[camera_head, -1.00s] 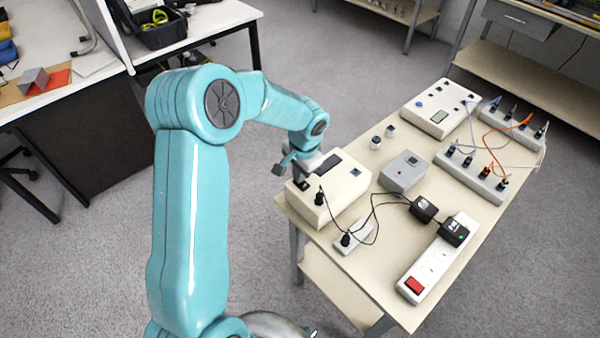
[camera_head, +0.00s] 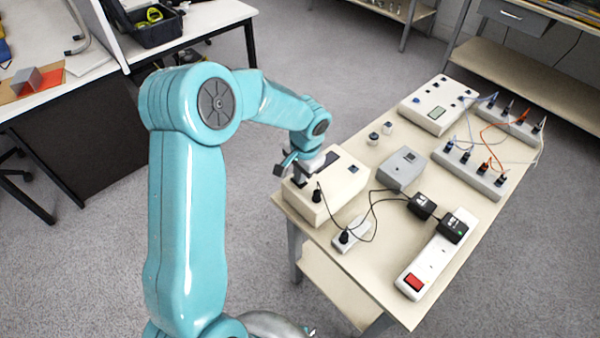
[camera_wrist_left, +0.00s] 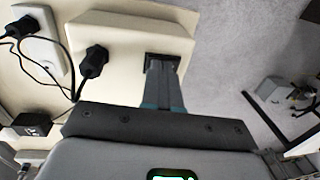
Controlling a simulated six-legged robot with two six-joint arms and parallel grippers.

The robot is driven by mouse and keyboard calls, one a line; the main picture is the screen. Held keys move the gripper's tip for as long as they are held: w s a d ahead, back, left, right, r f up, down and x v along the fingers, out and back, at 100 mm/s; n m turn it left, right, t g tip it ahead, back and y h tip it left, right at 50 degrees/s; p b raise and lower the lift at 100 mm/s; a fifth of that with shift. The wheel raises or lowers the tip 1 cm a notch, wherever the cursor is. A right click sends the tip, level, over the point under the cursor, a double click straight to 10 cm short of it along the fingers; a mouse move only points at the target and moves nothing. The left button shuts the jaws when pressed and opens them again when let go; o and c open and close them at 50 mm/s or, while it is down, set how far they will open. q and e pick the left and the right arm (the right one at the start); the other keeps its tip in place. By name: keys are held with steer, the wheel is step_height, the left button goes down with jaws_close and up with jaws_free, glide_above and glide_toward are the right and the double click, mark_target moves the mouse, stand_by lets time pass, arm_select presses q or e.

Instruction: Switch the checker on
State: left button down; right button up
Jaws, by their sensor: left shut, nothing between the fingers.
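A cream box (camera_head: 338,190), which I take to be the checker, stands at the near left end of the bench. It has a dark display strip and a small blue-dark panel on top, and a black plug in its side. My left gripper (camera_head: 302,176) is over its left end. In the left wrist view, the shut fingers (camera_wrist_left: 163,68) reach to a dark square switch area (camera_wrist_left: 162,60) on the cream box (camera_wrist_left: 125,40). The fingertips cover part of it, and I cannot tell whether they touch. My right gripper is not in view.
A grey box (camera_head: 402,167) and two small knobs or cylinders (camera_head: 381,132) stand behind the cream box. A power strip (camera_head: 437,255) with a red switch, adapters and loose black cables lie to the right. Another cream box (camera_head: 437,103) and grey socket blocks (camera_head: 470,170) stand farther back.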

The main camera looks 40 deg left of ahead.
arm_select(q)
steer(key=r+p, duration=0.3)
steer(key=r, duration=0.1)
steer(key=shift+w+d+r, duration=0.1)
steer(key=shift+w+d, duration=0.05)
steer(key=shift+d, duration=0.15)
step_height(320, 180, up, 10)
steer(key=d, duration=0.1)
steer(key=shift+f+b, duration=0.2)
steer(key=shift+b, duration=0.2)
steer(key=a+f+b, duration=0.1)
steer(key=f, duration=0.3)
steer(key=a+f+b, duration=0.1)
steer(key=f, duration=0.4)
steer(key=a+f+b, duration=0.1)
steer(key=f, duration=0.3)
steer(key=shift+f, duration=0.25)
